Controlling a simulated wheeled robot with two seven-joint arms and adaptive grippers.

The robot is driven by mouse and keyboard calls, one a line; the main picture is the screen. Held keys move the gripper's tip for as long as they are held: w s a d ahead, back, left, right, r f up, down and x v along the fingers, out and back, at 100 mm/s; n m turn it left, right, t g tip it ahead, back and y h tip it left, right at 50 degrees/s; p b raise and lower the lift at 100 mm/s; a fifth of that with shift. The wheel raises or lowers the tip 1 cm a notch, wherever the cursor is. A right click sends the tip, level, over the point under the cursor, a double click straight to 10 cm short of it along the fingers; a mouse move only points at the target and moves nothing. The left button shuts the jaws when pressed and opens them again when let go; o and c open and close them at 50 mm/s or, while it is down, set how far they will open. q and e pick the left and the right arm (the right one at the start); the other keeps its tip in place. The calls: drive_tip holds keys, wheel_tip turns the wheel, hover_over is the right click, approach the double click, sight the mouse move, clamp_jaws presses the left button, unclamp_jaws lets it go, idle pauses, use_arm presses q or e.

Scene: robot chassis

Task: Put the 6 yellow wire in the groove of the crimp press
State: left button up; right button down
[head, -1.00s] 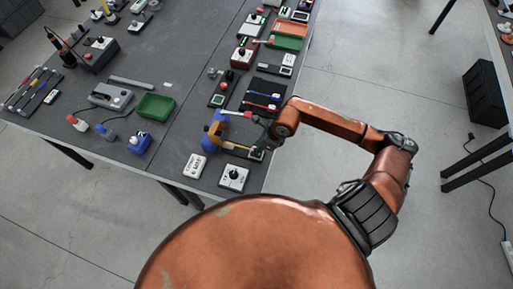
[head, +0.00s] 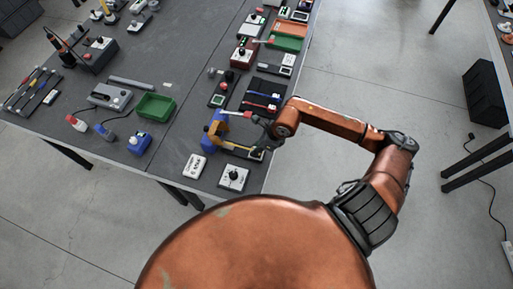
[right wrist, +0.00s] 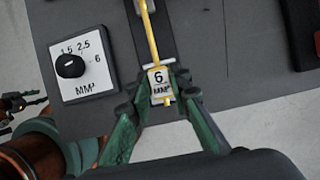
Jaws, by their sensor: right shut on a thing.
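My right gripper (right wrist: 157,82) is shut on the yellow wire (right wrist: 151,35) near its white tag (right wrist: 159,78), which reads 6 MM². The wire runs away from the fingers to the top of the right wrist view, over a dark strip. In the head view my right gripper (head: 262,146) is at the table's right edge, and the yellow wire (head: 236,148) extends left from it toward the blue and orange crimp press (head: 211,138). The groove is too small to make out, so I cannot tell whether the wire touches it.
A white dial box (right wrist: 83,66) marked 1.5, 2.5 and 6 is beside the wire; it also shows in the head view (head: 234,177). A white box (head: 195,166) lies left of it. Red and blue wires lie on a black tray (head: 263,95).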

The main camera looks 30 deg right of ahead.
drive_tip(key=shift+f+b, duration=0.65)
drive_tip(key=shift+f, duration=0.2)
drive_tip(key=c, duration=1.7)
unclamp_jaws()
drive_tip(key=v, duration=1.2)
drive_tip(key=shift+a, duration=0.1)
